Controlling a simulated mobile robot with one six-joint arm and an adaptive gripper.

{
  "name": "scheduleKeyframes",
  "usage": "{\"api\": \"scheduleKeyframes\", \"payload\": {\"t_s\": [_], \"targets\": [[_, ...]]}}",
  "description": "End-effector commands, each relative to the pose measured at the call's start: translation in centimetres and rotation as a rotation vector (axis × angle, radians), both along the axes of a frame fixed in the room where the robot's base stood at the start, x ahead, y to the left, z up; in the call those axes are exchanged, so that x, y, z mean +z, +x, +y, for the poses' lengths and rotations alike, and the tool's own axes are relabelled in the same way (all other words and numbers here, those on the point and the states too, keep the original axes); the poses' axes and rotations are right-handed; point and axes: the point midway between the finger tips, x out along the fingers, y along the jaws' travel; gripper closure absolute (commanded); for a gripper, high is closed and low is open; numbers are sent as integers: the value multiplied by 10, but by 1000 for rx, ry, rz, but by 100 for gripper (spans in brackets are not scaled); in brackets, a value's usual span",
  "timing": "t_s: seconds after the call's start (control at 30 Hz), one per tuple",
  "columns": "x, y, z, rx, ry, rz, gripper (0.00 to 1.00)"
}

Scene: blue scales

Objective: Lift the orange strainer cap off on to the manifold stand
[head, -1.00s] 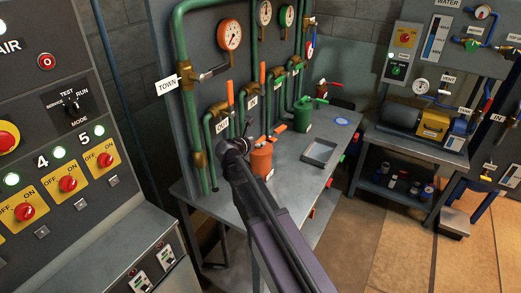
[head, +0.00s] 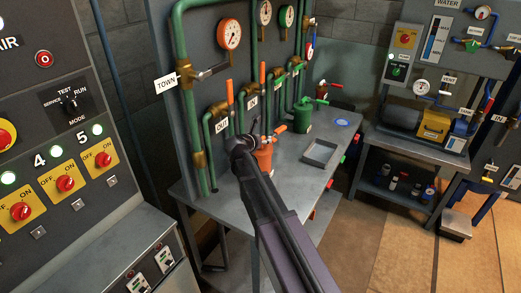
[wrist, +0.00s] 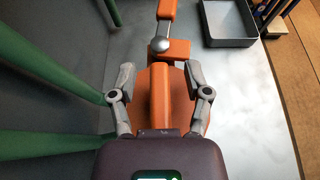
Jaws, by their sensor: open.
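The orange strainer (head: 264,157) stands on the grey manifold stand (head: 290,178), partly hidden by my arm. In the wrist view, its round orange cap (wrist: 187,115) carries a raised orange bar (wrist: 160,92). My gripper (wrist: 166,76) is open, with one finger on each side of this bar. Gaps show between the bar and both fingers, and nothing is held. Beyond the bar are a silver ball end (wrist: 160,45) and an orange lever (wrist: 166,10). In the head view, my fingertips are too small to make out clearly.
Green pipes (wrist: 45,80) run close to the left of my gripper. A grey tray (head: 320,152) and a green strainer (head: 303,117) stand farther along the stand. Bare stand top lies right of the orange strainer.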

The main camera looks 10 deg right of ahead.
Motion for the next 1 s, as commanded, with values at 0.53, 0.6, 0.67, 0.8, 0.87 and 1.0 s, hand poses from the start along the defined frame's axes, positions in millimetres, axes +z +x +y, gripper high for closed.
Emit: {"api": "scheduleKeyframes", "payload": {"t_s": [0.53, 0.6, 0.67, 0.8, 0.87, 1.0], "targets": [[0, 1, -1, 0, 0, 0, 37], [0, 1, -1, 0, 0, 0, 49], [0, 1, -1, 0, 0, 0, 67], [0, 1, -1, 0, 0, 0, 100], [0, 1, -1, 0, 0, 0, 100], [0, 1, -1, 0, -1, 0, 100]]}}
